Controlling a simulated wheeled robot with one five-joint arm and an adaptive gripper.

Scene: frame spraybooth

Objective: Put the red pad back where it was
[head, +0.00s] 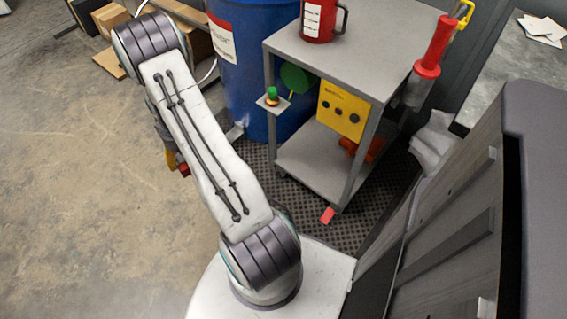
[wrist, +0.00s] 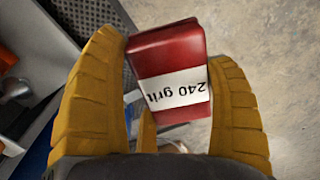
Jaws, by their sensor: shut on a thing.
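The red pad (wrist: 168,48) is a red block with a white band reading "240 grit", upside down in the wrist view. My gripper (wrist: 166,62) has yellow ribbed fingers and is shut on the pad, one finger on each side. In the head view my gripper (head: 171,158) is mostly hidden behind my arm, left of the blue drum and above the concrete floor. A small bit of the red pad (head: 184,169) shows beside it. I cannot tell from these frames where the pad was before.
A grey cart (head: 290,42) carries a red mug (head: 318,20), a yellow panel (head: 342,110) and a small side shelf (head: 272,103). A blue drum (head: 245,70) stands behind it. Cardboard boxes (head: 108,20) lie at the back left. The floor at left is clear.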

